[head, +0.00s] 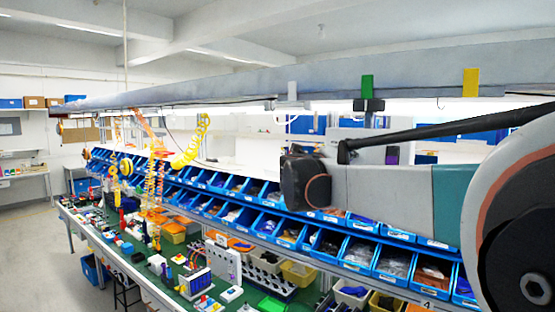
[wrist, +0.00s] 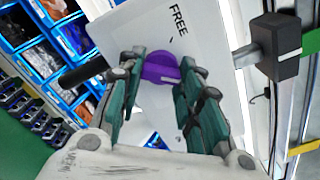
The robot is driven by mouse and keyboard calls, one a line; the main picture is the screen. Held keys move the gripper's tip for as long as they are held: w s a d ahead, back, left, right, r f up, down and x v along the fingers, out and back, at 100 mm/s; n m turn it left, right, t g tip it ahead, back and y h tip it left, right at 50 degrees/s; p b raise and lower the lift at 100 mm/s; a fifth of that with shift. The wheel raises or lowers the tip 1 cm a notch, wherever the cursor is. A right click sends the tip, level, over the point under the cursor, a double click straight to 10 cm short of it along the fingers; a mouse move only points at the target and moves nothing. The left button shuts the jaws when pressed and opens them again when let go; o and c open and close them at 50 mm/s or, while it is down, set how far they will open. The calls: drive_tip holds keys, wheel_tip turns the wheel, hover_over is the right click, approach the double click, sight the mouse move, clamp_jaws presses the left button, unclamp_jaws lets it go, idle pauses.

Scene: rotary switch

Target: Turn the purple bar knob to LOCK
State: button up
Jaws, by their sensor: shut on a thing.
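The purple bar knob (wrist: 160,69) sits on a white panel (wrist: 212,24) in the wrist view. The word FREE and a short black tick are printed on the panel near the knob; the picture is turned, so the text runs slantwise. No LOCK label is visible. My gripper (wrist: 161,73) has its two green-padded fingers on either side of the knob, closed on it. The near part of the panel is hidden by the fingers and my gripper's body.
A black block on a metal rod (wrist: 278,46) stands at the panel's right side. Blue parts bins (wrist: 72,36) lie behind the panel on the left. In the head view a long rack of blue bins (head: 290,234) runs above a cluttered green bench (head: 185,290).

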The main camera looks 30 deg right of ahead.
drive_tip(key=shift+f+m, duration=0.1)
drive_tip(key=shift+m, duration=0.5)
drive_tip(key=o, duration=1.1)
drive_tip(key=shift+c, duration=0.2)
drive_tip(key=v, duration=1.2)
drive_tip(key=shift+s, duration=0.15)
